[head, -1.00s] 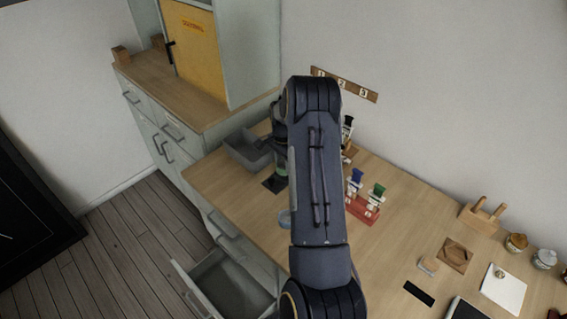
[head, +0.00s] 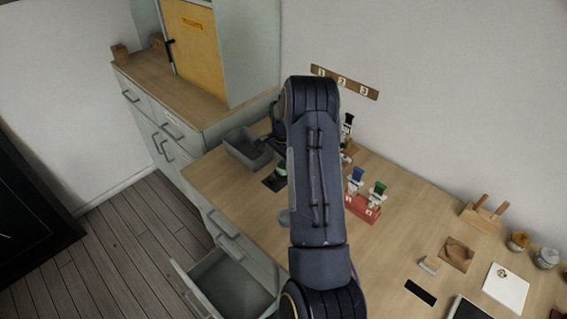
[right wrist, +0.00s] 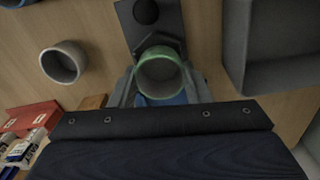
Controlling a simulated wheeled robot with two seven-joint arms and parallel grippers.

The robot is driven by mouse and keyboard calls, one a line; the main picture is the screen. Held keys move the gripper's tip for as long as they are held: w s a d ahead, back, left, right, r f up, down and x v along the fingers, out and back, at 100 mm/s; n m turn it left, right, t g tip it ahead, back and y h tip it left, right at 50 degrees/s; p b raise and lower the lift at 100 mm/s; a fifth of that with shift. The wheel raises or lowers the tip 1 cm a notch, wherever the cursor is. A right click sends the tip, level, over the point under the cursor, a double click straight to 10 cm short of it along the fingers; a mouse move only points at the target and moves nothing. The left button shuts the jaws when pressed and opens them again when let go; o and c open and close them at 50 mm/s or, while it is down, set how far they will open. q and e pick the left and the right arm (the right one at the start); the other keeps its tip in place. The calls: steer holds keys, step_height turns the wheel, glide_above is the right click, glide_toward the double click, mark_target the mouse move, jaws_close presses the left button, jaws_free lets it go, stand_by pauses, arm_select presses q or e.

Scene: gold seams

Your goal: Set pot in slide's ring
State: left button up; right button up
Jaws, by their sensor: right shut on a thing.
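The pot (right wrist: 160,78), a small round cup with a green rim, is between the fingers of my right gripper (right wrist: 160,86), which is shut on it. In the right wrist view it sits over the end of a dark plate with a black knob (right wrist: 145,12), probably the slide. An angular dark edge, perhaps the ring, shows around the pot; I cannot tell whether the pot is inside or above it. In the head view the pot's green (head: 281,169) shows beside the dark plate (head: 271,184), and my arm hides most of the gripper. My left gripper is out of view.
A grey cup (right wrist: 63,62) stands left of the pot in the wrist view. A grey bin (head: 240,155) stands beside the cabinet. A red rack (head: 362,207) with tubes is right of my arm. An open drawer (head: 205,275) juts out in front.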

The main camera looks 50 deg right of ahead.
steer(key=shift+f+b, duration=0.45)
steer(key=shift+f, duration=0.05)
stand_by(0.5)
steer(key=shift+f+b, duration=0.45)
steer(key=shift+b, duration=0.25)
stand_by(1.4)
stand_by(0.3)
steer(key=o, duration=1)
steer(key=shift+r, duration=0.1)
steer(key=shift+r+p, duration=1.5)
steer(key=shift+r, duration=1)
